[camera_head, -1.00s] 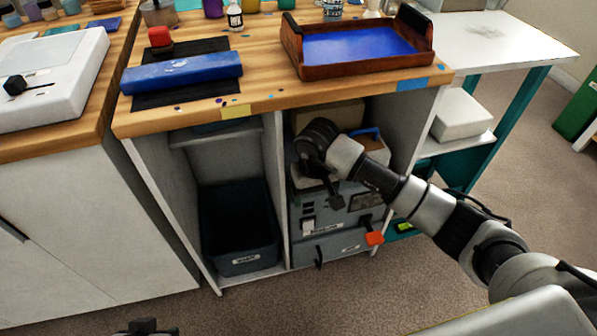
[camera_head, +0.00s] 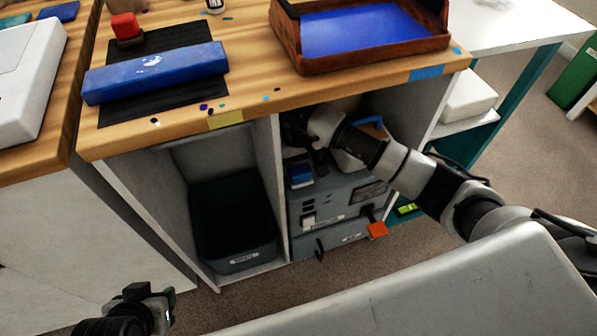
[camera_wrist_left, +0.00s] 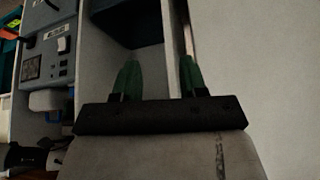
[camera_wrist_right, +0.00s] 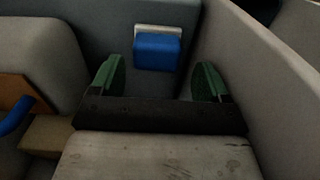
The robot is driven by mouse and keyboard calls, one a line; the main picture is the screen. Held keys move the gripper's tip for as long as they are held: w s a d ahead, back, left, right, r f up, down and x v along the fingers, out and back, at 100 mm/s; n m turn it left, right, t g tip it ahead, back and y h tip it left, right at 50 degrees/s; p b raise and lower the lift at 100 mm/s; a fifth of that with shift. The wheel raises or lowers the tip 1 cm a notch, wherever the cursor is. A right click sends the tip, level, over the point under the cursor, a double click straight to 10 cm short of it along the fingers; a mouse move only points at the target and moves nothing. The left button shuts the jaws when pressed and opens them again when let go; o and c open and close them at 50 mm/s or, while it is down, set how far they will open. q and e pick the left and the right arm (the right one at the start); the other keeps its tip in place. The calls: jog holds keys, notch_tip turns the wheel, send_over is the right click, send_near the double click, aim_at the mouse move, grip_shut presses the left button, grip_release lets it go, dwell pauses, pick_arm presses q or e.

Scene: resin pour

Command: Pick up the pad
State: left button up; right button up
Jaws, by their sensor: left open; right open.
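A small blue block with a pale backing, which looks like the pad (camera_head: 300,174), sits in the right cabinet bay on the grey machine (camera_head: 340,192). In the right wrist view the blue pad (camera_wrist_right: 157,50) lies ahead of and between the open green fingertips of my right gripper (camera_wrist_right: 160,78), not visibly touched. In the head view my right gripper (camera_head: 302,130) reaches into the bay, just above the pad, partly in shadow. My left gripper (camera_head: 152,298) is low at the left, in front of the cabinet; its empty, open fingers (camera_wrist_left: 160,76) show in the left wrist view.
The wooden worktop (camera_head: 180,128) overhangs the bay. The bay's divider (camera_head: 270,185) is close to my right gripper. A dark bin (camera_head: 238,225) stands in the left bay. Carpet in front is clear.

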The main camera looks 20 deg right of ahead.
aim_at(300, 169)
jog(key=shift+f, duration=0.75)
jog(key=f, duration=0.2)
jog(key=f+b, duration=0.1)
jog(key=f, duration=0.1)
jog(key=shift+w+d+f, duration=0.1)
jog(key=shift+w+d, duration=0.05)
jog(key=shift+d, duration=0.05)
pick_arm(q)
jog(key=w+r+t, duration=0.1)
jog(key=w+d+t, duration=0.1)
jog(key=w, duration=0.1)
jog(key=w+d+r+t+h, duration=0.1)
jog(key=w+t, duration=0.1)
jog(key=shift+r, duration=0.35)
pick_arm(e)
jog(key=shift+c, duration=0.2)
jog(key=c, duration=0.6)
jog(key=shift+c, duration=0.2)
